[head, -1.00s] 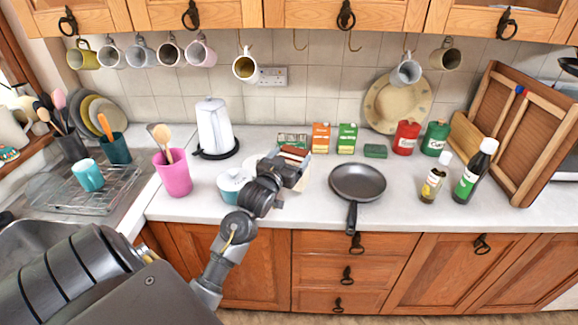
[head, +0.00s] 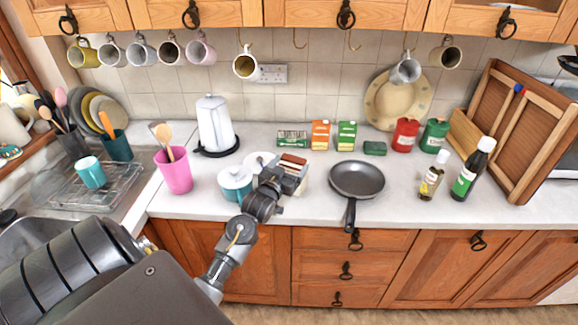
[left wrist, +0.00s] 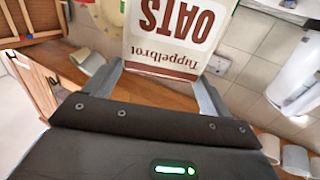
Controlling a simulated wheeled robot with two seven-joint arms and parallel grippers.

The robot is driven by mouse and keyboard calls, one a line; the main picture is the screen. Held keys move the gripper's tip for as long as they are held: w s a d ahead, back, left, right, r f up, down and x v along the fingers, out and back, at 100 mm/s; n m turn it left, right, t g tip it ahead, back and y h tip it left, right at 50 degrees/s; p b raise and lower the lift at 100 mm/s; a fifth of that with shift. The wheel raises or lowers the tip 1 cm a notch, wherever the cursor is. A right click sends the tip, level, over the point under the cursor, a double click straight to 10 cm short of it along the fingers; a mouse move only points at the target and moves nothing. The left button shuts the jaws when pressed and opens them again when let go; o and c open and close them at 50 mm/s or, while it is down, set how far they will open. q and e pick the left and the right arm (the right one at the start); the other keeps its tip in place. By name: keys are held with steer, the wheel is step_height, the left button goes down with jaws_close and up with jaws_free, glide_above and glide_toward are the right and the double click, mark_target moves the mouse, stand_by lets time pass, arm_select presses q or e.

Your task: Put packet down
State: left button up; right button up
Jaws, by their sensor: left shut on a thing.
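The oats packet (left wrist: 172,38) is cream with brown lettering, and it fills the top middle of the left wrist view, between the two fingers. In the head view its brown top (head: 293,158) shows just beyond my left gripper (head: 288,174), which hides much of it. My left gripper, also in the left wrist view (left wrist: 165,82), is shut on the packet over the front part of the counter. I cannot tell whether the packet's base touches the worktop. My right gripper is not in view.
A frying pan (head: 357,180) lies to the right. A green-white box (head: 292,139), an orange box (head: 320,135) and a green box (head: 346,136) stand behind. Clear worktop (head: 400,200) lies right of the pan.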

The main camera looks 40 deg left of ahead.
arm_select(q)
steer(key=o, duration=1.7)
steer(key=shift+f, duration=0.1)
steer(key=shift+s, duration=0.1)
steer(key=shift+b+v, duration=1.45)
steer(key=shift+v, duration=4.5)
